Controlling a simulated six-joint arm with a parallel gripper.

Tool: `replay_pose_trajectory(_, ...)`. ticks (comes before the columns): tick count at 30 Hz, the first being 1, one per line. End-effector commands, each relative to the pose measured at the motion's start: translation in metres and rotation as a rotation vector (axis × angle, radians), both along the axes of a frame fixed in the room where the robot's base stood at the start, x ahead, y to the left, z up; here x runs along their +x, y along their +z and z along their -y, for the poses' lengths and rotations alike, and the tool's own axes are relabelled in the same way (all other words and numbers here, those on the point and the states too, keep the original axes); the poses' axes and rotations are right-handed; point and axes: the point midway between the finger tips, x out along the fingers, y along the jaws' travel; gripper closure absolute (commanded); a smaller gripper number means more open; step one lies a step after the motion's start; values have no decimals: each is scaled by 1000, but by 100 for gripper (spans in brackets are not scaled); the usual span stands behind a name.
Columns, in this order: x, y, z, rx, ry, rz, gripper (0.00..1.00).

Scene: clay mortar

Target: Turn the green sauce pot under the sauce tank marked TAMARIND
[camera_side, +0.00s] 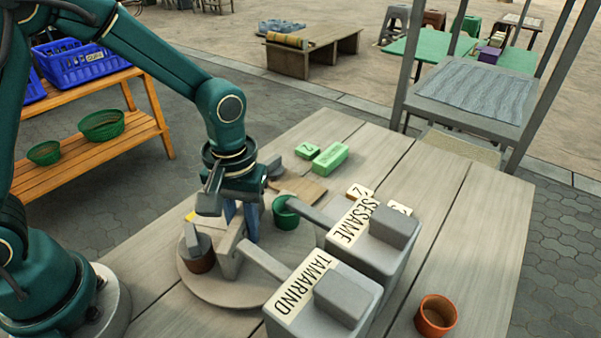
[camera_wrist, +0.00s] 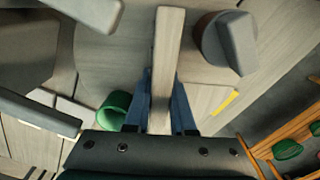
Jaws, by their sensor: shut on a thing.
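The green sauce pot (camera_side: 287,215) sits at the far right of the round turntable (camera_side: 235,293), near the end of the SESAME tank's spout; it also shows in the wrist view (camera_wrist: 112,108). The TAMARIND tank (camera_side: 325,300) stands at the front, its spout (camera_side: 262,260) reaching left over the turntable. The SESAME tank (camera_side: 375,240) is behind it. My gripper (camera_side: 243,222) is shut on a pale upright bar (camera_side: 230,252) at the turntable; in the wrist view the blue fingers (camera_wrist: 160,112) lie on both sides of the bar (camera_wrist: 166,60).
A brown pot (camera_side: 201,262) with a grey piece over it is at the turntable's left. An orange pot (camera_side: 436,314) stands right of the tanks. Green blocks (camera_side: 330,158) lie at the back. A wooden shelf (camera_side: 90,145) holds baskets at left. The table's right side is mostly clear.

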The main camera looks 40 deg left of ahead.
Motion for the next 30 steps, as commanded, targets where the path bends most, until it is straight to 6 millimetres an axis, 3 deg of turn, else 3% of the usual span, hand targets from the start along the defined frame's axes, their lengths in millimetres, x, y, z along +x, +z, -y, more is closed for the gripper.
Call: replay_pose_trajectory(30,2,0,-1,0,506,8,100)
